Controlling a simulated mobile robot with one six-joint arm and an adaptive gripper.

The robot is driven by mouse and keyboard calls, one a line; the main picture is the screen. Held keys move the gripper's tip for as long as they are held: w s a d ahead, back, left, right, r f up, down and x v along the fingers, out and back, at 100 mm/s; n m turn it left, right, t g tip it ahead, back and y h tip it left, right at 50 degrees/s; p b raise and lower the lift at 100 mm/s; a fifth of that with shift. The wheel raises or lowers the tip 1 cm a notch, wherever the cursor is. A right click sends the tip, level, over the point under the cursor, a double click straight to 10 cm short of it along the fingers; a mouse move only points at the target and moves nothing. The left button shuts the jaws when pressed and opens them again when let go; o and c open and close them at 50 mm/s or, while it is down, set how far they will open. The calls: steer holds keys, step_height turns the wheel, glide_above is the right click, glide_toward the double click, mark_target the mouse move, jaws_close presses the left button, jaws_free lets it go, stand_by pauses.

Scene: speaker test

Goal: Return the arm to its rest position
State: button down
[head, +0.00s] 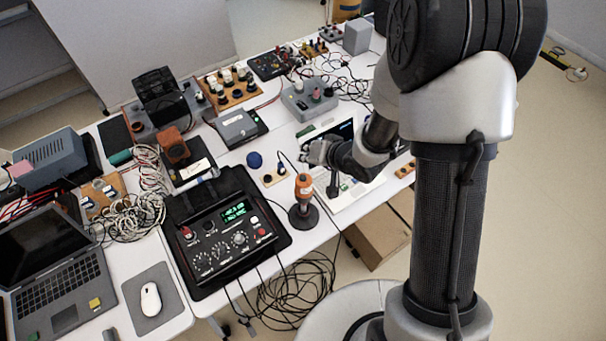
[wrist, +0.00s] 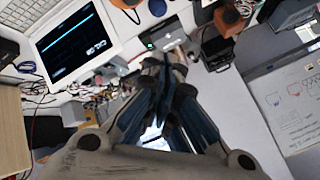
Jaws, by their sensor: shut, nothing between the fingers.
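My gripper (head: 332,187) hangs over the right part of the white table in the head view, below my bent arm. My arm hides part of the table's right side in the head view.
An orange-topped tool (head: 303,190) stands upright in a dark round stand just left of my gripper. A black control box (head: 226,232) with a green display, a laptop (head: 50,270) and a mouse (head: 150,299) lie further left. Cables hang below the table edge. A cardboard box (head: 378,237) is on the floor.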

steer(key=s+d+r+h+b, duration=0.4)
steer(key=d+r+h+b, duration=0.35)
steer(key=d, duration=0.55)
steer(key=s+r+n+g+y+b, duration=0.1)
steer(key=s+b, duration=0.6)
steer(key=s, duration=1.5)
steer(key=shift+s+d+r+g, duration=0.15)
steer(key=shift+d+r+g, duration=0.1)
steer(key=shift+r+g, duration=0.45)
